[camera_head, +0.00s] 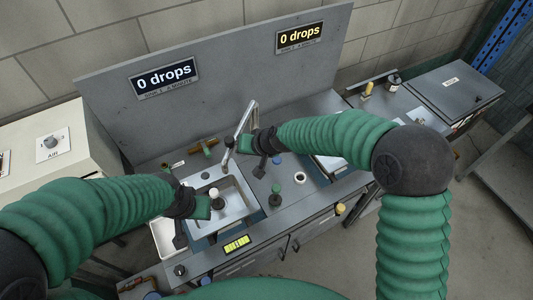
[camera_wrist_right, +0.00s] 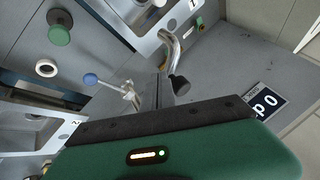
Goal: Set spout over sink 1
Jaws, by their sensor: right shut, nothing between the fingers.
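The chrome spout (camera_head: 243,125) rises behind the two sinks, and its lower end hangs near the back right corner of the left sink (camera_head: 236,195). In the right wrist view the curved spout (camera_wrist_right: 176,45) lies close to a sink edge (camera_wrist_right: 150,22) marked 1. My right gripper (camera_head: 260,165) is shut and empty, close to the right of the spout; whether it touches is unclear. The second sink (camera_head: 330,165) is partly hidden by my right arm.
A white roll-like ring (camera_head: 300,178) and a green knob (camera_head: 276,188) stand on the counter between the sinks. A blue-tipped lever (camera_wrist_right: 92,79) shows in the wrist view. Two screens (camera_head: 164,76) read 0 drops.

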